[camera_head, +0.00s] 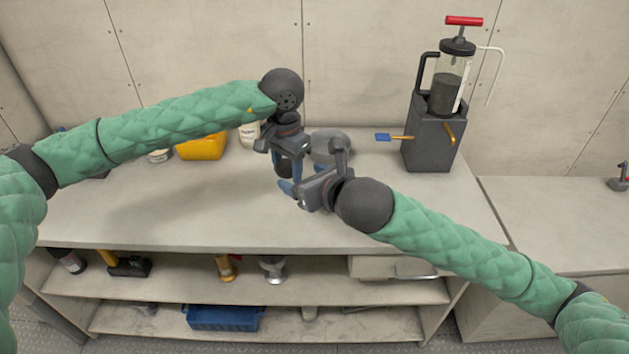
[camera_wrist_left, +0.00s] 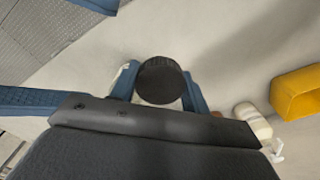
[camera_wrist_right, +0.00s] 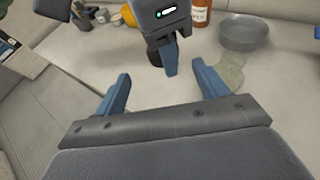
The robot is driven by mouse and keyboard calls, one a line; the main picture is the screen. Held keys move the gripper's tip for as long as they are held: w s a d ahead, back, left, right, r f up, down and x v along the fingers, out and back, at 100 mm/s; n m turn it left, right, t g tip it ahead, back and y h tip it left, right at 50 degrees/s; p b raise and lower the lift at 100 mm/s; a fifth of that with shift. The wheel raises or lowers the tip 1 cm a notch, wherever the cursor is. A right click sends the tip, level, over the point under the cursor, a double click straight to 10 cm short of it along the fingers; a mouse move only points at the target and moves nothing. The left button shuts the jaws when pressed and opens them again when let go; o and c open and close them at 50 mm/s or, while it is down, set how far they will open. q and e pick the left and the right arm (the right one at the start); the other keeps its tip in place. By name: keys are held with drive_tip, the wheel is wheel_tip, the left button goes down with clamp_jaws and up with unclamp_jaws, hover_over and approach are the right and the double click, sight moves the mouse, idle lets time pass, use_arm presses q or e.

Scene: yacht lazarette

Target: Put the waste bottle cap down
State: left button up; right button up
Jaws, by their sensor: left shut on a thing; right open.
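The waste bottle cap (camera_wrist_left: 160,80), a round black cap, is held between the blue fingers of my left gripper (camera_wrist_left: 163,90) in the left wrist view. In the head view my left gripper (camera_head: 288,166) points down above the middle of the worktop (camera_head: 180,210), and the cap (camera_head: 283,168) shows as a dark shape at its fingers. My right gripper (camera_wrist_right: 160,90) is open and empty just in front of the left one; it also shows in the head view (camera_head: 290,185). Whether the cap touches the worktop is unclear.
A grey bowl (camera_head: 332,146) stands close behind the grippers. A yellow container (camera_head: 201,146) and a pale bottle (camera_head: 250,134) are at the back left. A dark block with a glass canister (camera_head: 432,140) stands at the right. The front-left worktop is clear. Shelves below hold a blue bin (camera_head: 222,318).

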sight(289, 172)
drive_tip(key=x, duration=0.6)
drive_tip(key=shift+w+a, duration=0.15)
drive_tip(key=shift+w, duration=0.1)
drive_tip(key=c, duration=1)
use_arm(q)
drive_tip(key=o, duration=1.3)
use_arm(e)
drive_tip(key=shift+s+a, duration=0.1)
use_arm(q)
drive_tip(key=shift+o, duration=0.2)
drive_tip(key=shift+d, duration=0.1)
drive_tip(key=shift+d+r, duration=0.1)
drive_tip(key=shift+r, duration=0.05)
use_arm(e)
drive_tip(key=shift+a, duration=0.1)
